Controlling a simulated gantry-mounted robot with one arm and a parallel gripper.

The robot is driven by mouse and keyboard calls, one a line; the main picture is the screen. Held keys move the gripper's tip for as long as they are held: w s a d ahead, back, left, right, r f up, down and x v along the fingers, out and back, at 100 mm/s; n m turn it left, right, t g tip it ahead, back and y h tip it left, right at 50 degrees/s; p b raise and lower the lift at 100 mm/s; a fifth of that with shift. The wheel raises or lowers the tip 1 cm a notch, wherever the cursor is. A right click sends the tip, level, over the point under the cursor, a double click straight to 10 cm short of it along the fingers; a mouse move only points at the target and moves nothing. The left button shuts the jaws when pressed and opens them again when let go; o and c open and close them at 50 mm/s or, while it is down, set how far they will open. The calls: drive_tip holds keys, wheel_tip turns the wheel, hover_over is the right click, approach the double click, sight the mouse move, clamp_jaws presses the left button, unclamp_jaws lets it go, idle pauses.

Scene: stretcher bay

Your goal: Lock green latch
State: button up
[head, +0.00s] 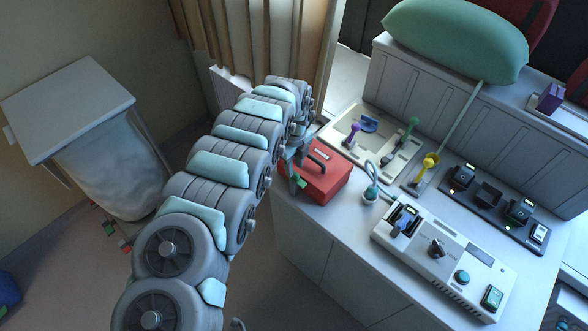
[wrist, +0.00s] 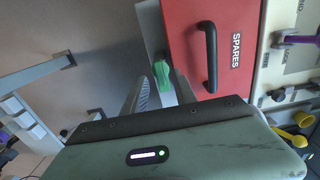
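The red box (wrist: 196,45), labelled SPARES and fitted with a black handle, also shows in the head view (head: 325,183) on the counter's near left corner. The green latch (wrist: 161,73) is on the box's side, seen near my fingertips in the wrist view. It shows small in the head view (head: 301,182). My gripper (wrist: 161,88) is at the box's side, its fingers apart on either side of the latch in the picture. I cannot tell whether a finger touches it. The lower latch area is partly hidden by my gripper.
A grey control unit (head: 455,275) and a black charger strip (head: 480,208) lie to the right. A lidded bin (head: 65,105) stands at left. Open floor lies left of the counter.

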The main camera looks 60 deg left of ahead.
sight(297, 178)
drive_tip(key=shift+f, duration=1.5)
drive_tip(key=shift+c, duration=0.4)
clamp_jaws()
